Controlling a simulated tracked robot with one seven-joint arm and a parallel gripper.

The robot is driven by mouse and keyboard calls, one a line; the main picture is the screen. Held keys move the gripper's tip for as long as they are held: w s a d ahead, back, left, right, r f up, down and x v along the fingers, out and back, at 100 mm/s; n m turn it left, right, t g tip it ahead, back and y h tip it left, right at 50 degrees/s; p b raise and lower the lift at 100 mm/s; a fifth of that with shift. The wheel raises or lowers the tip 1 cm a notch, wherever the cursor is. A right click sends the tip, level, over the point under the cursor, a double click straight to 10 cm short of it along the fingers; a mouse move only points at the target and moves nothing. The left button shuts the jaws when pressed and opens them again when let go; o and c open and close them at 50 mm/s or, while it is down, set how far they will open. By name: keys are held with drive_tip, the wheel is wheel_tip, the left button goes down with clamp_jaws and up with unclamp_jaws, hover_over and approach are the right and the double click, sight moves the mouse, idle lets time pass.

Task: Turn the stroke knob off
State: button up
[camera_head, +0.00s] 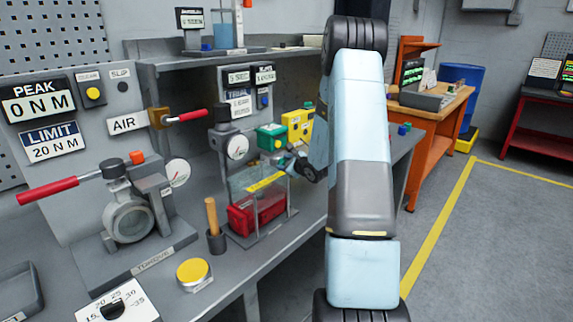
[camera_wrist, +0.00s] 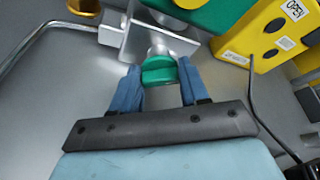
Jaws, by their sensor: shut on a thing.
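A green knob (camera_wrist: 159,71) sits on a short silver stem in the wrist view, below a bracket and a green housing (camera_wrist: 205,14). I take it to be the stroke knob, but I see no label on it. My gripper (camera_wrist: 158,77) has one blue finger on each side of the knob and is shut on it. In the head view, my gripper (camera_head: 287,161) is at the green unit (camera_head: 271,136), above the right end of a clear guard. The knob's off mark and its exact angle cannot be read.
A yellow box (camera_head: 299,124) stands right behind the green unit; its "OPEN" label shows in the wrist view. A clear guard over a red block (camera_head: 252,217) stands in front. A bent metal rod (camera_wrist: 38,42) and a black cable (camera_wrist: 262,115) flank my fingers.

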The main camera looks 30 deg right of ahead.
drive_tip(key=shift+d, duration=0.15)
drive_tip(key=m, duration=0.1)
drive_tip(key=m+g+y, duration=0.1)
drive_tip(key=shift+d+r+m, duration=0.15)
drive_tip(key=shift+m, duration=0.25)
drive_tip(key=shift+w+d+m+y, duration=0.1)
drive_tip(key=shift+d+m+y, duration=0.05)
drive_tip(key=shift+m+y, duration=0.75)
drive_tip(key=shift+r, duration=0.1)
drive_tip(key=o, duration=0.8)
drive_tip(key=v, duration=1.3)
drive_tip(key=shift+d+r, duration=0.15)
drive_tip(key=shift+r, duration=0.1)
drive_tip(key=shift+s, duration=0.25)
